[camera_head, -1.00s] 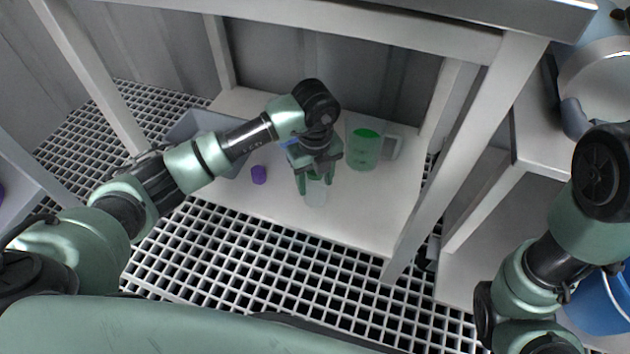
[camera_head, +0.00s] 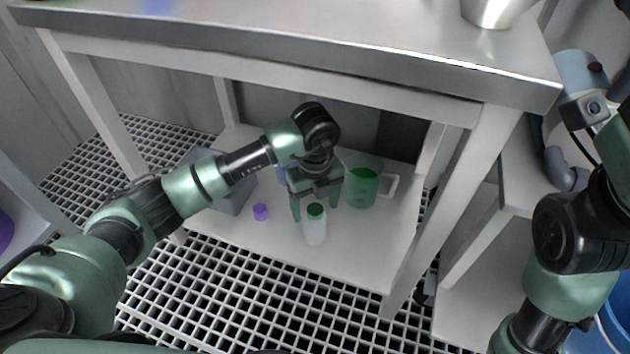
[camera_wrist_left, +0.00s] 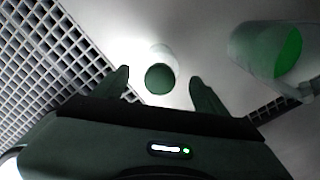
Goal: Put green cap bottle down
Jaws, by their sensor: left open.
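The green cap bottle (camera_head: 315,228) stands upright on the low white shelf (camera_head: 270,234) under the table. It has a white body and a dark green cap. My left gripper (camera_head: 317,207) is open just above and behind it, with a finger to each side of the cap in the head view. In the left wrist view the bottle's cap (camera_wrist_left: 159,78) shows between the two spread fingertips (camera_wrist_left: 160,80), with gaps on both sides. My right arm shows at the right edge of the head view, but its gripper is not visible.
A clear mug with green contents (camera_head: 362,188) stands right of the bottle. A small purple block (camera_head: 260,211) and a grey bin (camera_head: 232,198) are to the left. The steel tabletop (camera_head: 300,40) and its legs frame the shelf. Grating floor lies in front.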

